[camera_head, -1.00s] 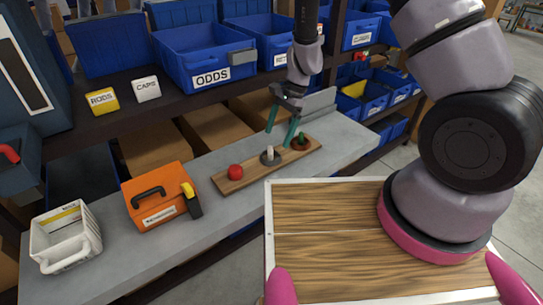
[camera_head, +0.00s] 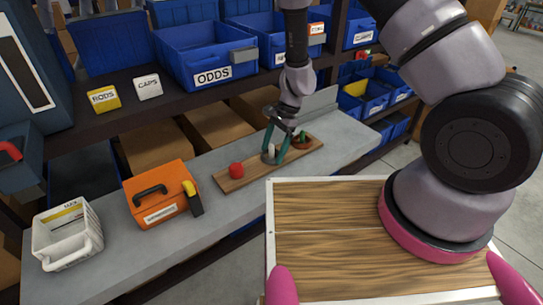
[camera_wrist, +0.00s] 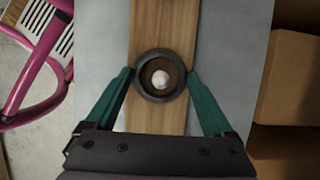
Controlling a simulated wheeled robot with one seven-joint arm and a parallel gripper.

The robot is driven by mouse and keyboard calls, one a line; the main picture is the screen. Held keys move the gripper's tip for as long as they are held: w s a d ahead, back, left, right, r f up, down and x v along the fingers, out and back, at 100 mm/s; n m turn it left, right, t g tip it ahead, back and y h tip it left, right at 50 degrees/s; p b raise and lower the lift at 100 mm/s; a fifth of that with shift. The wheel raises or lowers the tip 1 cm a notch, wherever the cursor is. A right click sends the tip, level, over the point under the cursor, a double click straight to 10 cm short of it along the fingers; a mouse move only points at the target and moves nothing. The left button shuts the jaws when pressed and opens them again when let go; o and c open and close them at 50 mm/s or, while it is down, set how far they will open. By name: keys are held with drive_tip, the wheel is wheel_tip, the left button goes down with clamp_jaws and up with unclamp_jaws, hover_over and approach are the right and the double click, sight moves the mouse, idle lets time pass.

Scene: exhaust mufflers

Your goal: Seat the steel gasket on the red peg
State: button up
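The steel gasket (camera_wrist: 160,99) is a dark grey ring lying around the white peg (camera_wrist: 160,77), the middle one on the wooden board (camera_head: 255,177). The red peg (camera_head: 236,170) stands at the board's left end with a rounded top and no ring visible around it. My gripper (camera_head: 274,157) points down over the white peg, its green fingers spread to either side of the gasket. In the wrist view my gripper (camera_wrist: 161,75) is open, fingertips close beside the ring; whether they touch it I cannot tell. In the head view the fingers partly hide the gasket.
A green peg (camera_head: 303,136) with a brown ring stands at the board's right end. An orange case (camera_head: 155,195) and a white basket (camera_head: 67,236) stand left on the grey bench (camera_head: 120,262). Blue bins (camera_head: 205,58) line the shelf behind.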

drive_tip(key=shift+c, duration=0.8)
drive_tip(key=shift+r, duration=0.15)
